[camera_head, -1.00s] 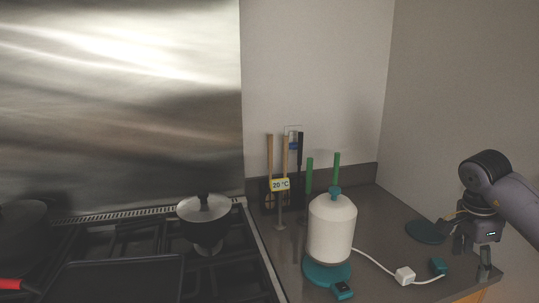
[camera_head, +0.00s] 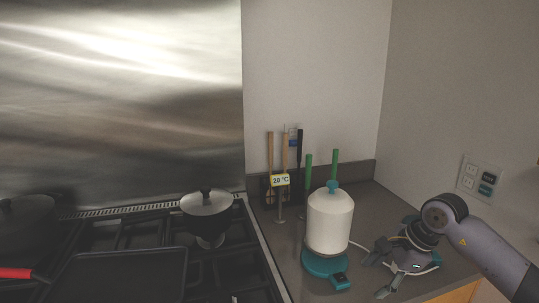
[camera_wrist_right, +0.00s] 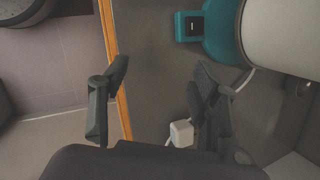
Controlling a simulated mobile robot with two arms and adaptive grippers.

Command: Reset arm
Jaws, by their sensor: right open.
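My right arm comes in from the right edge of the head view. Its gripper (camera_head: 374,278) is open and empty over the counter, to the right of a white kettle-like container (camera_head: 330,222) on a teal base (camera_head: 318,264), apart from it. In the right wrist view the two dark fingers of the gripper (camera_wrist_right: 160,75) are spread, with bare counter and its wooden edge between them. A white block (camera_wrist_right: 181,133) on a cord lies beside the right finger there. My left gripper is in neither view.
The stove with a lidded pot (camera_head: 207,212) and a black tray (camera_head: 120,275) is at left. A wall outlet (camera_head: 479,178) is at right. The counter's front edge has wood below.

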